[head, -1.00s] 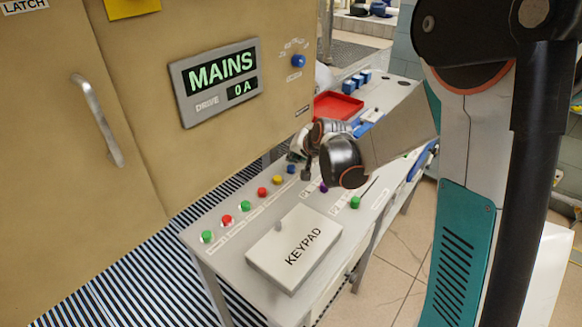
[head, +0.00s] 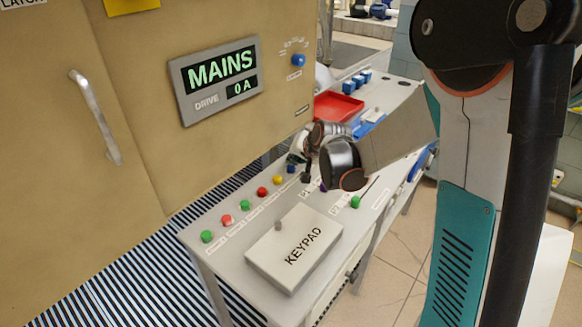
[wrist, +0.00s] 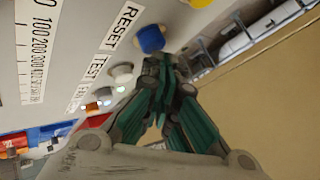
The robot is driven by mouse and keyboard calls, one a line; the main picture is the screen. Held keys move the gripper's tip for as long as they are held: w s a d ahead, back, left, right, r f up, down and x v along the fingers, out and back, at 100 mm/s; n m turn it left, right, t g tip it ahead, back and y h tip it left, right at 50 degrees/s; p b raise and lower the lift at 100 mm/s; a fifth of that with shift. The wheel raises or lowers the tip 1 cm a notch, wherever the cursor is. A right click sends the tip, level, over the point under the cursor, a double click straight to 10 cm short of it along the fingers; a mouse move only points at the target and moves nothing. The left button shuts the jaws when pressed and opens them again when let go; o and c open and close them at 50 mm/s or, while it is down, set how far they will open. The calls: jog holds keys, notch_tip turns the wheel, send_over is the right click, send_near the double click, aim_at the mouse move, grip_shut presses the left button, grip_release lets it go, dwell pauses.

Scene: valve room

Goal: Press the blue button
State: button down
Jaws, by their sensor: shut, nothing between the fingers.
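The blue button (head: 291,169) sits at the far end of the row of coloured buttons on the grey console. In the wrist view the blue button (wrist: 150,38) is large, beside the RESET label (wrist: 126,25). My gripper (head: 293,160) is shut and empty, just above the blue button in the head view. In the wrist view the closed fingertips (wrist: 157,60) are right by the button's edge and overlap it slightly. I cannot tell whether they touch it.
A yellow button (head: 277,180) and red and green buttons stand nearby in the row. A keypad box (head: 295,248) lies on the console's near part. A red tray (head: 338,106) is behind my arm. The tan cabinet (head: 140,130) rises close on the left.

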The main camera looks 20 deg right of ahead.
jog(key=shift+f+b, duration=0.35)
jog(key=shift+f, duration=0.1)
dwell(0.3)
jog(key=shift+r, duration=0.1)
jog(key=shift+r+p, duration=0.65)
jog(key=shift+r, duration=0.15)
jog(key=shift+r, duration=0.1)
jog(key=shift+r+p, duration=1.8)
jog(key=shift+r, duration=0.7)
jog(key=shift+f, duration=0.1)
